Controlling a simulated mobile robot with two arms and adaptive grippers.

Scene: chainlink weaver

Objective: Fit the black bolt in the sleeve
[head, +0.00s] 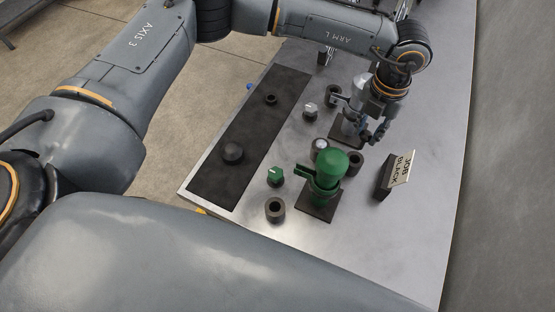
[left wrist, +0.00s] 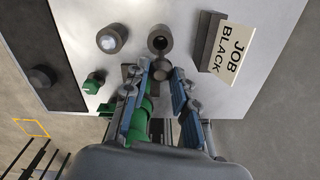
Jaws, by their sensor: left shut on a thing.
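My left gripper (head: 372,133) is above the table behind the green stand. It is shut on a small dark round-ended piece (left wrist: 164,66), which looks like the black bolt; the fingers hide most of it. In the left wrist view a dark sleeve (left wrist: 160,39) with an empty-looking hole lies just beyond the fingertips. This sleeve also shows in the head view (head: 354,161), below the gripper. The held piece appears close to the sleeve's rim; I cannot tell whether they touch. My right gripper is not in view.
A sign (head: 396,176) reads "JOB BLACK". A green stand (head: 327,172) and a grey stand (head: 349,124) flank the sleeve. Nearby are a light-filled sleeve (head: 320,147), other sleeves (head: 275,209), a green bolt (head: 275,176) and a silver bolt (head: 310,110). A dark mat (head: 214,184) holds a black knob (head: 232,152).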

